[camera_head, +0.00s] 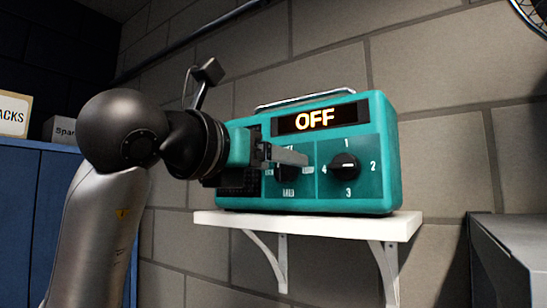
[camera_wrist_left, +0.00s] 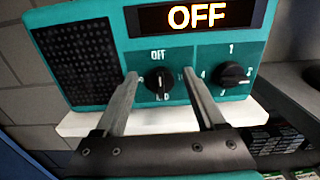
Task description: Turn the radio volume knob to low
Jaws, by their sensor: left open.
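The teal radio (camera_head: 385,135) stands on a white shelf (camera_head: 310,224), and its display (camera_head: 316,119) reads OFF. The volume knob (camera_wrist_left: 158,84) is the black left-hand knob, with OFF printed above it. In the head view the knob (camera_head: 286,174) is partly hidden by my left gripper (camera_head: 296,158). In the left wrist view my left gripper (camera_wrist_left: 160,74) is open, its fingers on either side of the knob with a gap visible at each side. The labels beside and below the knob are partly covered by the fingers or too small to read surely. My right gripper is not in view.
A second black knob (camera_head: 345,166), numbered 1 to 4, is right of the volume knob and close to my right-hand finger in the wrist view. A speaker grille (camera_wrist_left: 80,62) is at the left. A grey cabinet (camera_head: 510,250) stands at the lower right.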

